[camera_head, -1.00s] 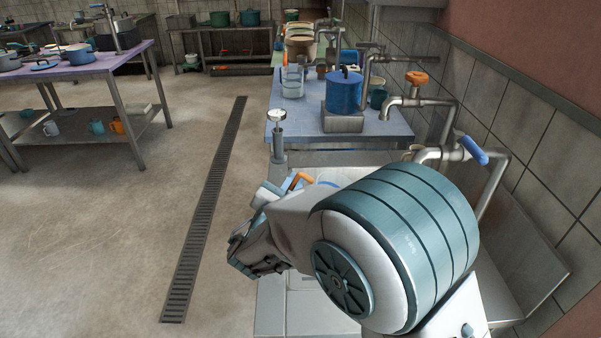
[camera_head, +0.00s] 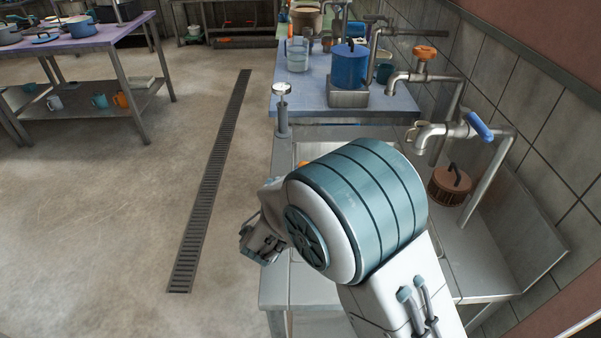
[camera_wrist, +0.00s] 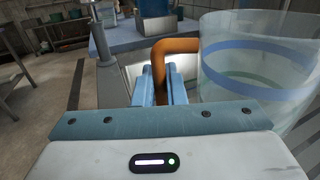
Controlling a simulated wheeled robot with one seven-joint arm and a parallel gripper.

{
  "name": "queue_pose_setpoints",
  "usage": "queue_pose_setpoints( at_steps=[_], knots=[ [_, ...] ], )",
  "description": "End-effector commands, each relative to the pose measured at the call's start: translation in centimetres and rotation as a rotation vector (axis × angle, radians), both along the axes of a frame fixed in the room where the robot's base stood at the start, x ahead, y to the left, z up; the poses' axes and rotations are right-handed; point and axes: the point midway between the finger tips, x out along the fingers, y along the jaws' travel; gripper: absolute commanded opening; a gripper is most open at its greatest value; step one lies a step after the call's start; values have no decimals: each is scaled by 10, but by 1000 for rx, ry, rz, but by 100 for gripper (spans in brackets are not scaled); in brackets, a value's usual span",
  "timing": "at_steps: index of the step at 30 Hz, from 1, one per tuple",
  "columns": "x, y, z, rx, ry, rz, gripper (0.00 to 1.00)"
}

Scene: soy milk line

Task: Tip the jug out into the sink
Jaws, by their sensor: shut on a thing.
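The jug (camera_wrist: 258,75) is clear, with a blue band and an orange handle (camera_wrist: 170,47). It fills the right of the wrist view. My gripper (camera_wrist: 162,88) has its blue fingers shut on the handle, and the jug hangs beside them. The jug looks near upright. A greenish line shows low inside it, but I cannot tell how much it holds. In the head view my arm hides the jug, except for a speck of orange by the sink. The steel sink (camera_head: 309,150) lies under my arm, its basin mostly covered.
A tap with a blue lever (camera_head: 480,126) and one with an orange knob (camera_head: 425,53) reach from the right wall. A brown strainer-like item (camera_head: 449,186) stands right of the basin. A blue pot (camera_head: 349,66) and clear container (camera_head: 297,56) stand behind. Open floor lies left.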

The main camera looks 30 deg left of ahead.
Motion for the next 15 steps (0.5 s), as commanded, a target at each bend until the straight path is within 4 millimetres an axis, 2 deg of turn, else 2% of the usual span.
queue_pose_setpoints(
  at_steps=[15],
  knots=[
    [-29,-24,33,2,0,1,0]
  ],
)
